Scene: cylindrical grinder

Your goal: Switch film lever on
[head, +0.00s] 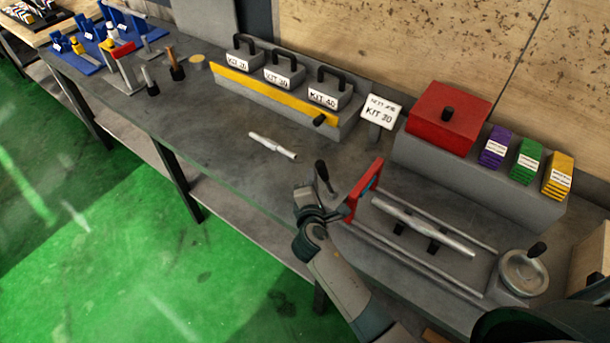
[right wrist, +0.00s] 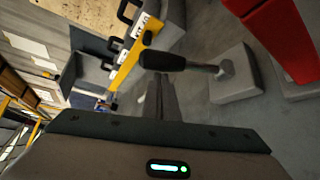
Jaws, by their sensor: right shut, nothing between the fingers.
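The film lever, which I take to be the black-handled lever (head: 321,172), stands near the bench's front edge, beside a red upright plate. In the head view its handle leans up and to the left. In the right wrist view the lever's black handle (right wrist: 178,62) runs left from a thin metal rod on a grey block (right wrist: 236,76). My right gripper (head: 316,203) is just in front of the lever, shut and empty. Its fingers (right wrist: 164,95) show just below the handle in the wrist view; I cannot tell whether they touch. My left gripper is not in view.
The red plate (head: 362,192) stands right of the lever, with a metal shaft (head: 422,228) and a handwheel (head: 524,272) beyond. A kit rack (head: 230,84) and a loose shaft (head: 272,146) lie behind. A red box (head: 448,117) stands at back right.

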